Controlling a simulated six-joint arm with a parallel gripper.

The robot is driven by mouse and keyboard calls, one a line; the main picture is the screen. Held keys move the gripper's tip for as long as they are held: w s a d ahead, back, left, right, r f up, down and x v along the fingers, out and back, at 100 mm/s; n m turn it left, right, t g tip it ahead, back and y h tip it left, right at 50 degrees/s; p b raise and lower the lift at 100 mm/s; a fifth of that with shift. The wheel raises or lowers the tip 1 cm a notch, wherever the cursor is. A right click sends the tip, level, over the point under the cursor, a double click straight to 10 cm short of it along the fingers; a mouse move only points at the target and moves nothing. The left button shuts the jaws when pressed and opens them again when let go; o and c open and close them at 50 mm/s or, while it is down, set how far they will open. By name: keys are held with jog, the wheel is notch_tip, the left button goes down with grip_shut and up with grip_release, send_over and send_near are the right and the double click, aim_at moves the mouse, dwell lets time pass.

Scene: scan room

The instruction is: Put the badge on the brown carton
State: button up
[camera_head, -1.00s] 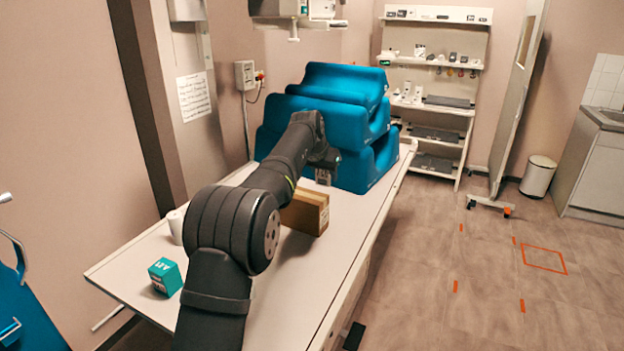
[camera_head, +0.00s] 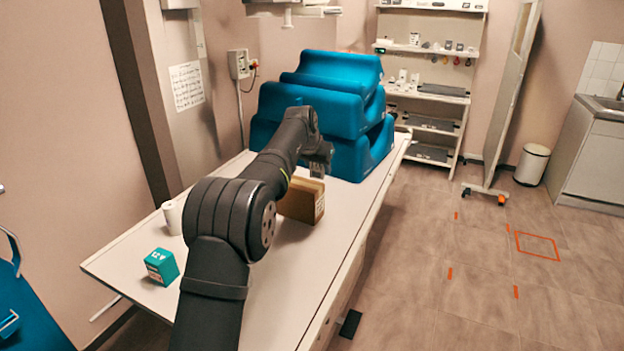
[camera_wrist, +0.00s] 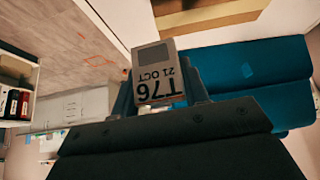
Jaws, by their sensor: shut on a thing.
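The brown carton (camera_head: 296,205) stands on the long white table, and part of it shows at the top edge of the wrist view (camera_wrist: 212,12). My gripper (camera_wrist: 160,92) is shut on the badge (camera_wrist: 160,72), a small grey tag reading "T76 21 OCT", upside down in the wrist view. In the head view my gripper (camera_head: 318,171) is just behind the carton's top right part, seemingly above the table. The badge is too small there to make out clearly. The carton's left part is hidden by my arm.
Large blue foam cushions (camera_head: 318,108) are stacked at the table's far end, close behind my gripper. A teal box (camera_head: 161,266) and a white roll (camera_head: 172,217) stand at the near left. The white table (camera_head: 290,290) is clear at the front right.

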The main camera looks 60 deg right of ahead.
aim_at(311, 176)
jog(key=shift+w+d+f, duration=0.2)
jog(key=shift+w+f, duration=0.2)
jog(key=shift+w, duration=0.2)
jog(key=shift+w+d+f, duration=0.15)
jog(key=shift+w+f, duration=0.25)
jog(key=shift+w, duration=0.15)
jog(key=shift+f, duration=1.9)
jog(key=shift+f, duration=0.15)
jog(key=o, duration=1)
jog(key=shift+r, duration=0.2)
jog(key=v, duration=1.2)
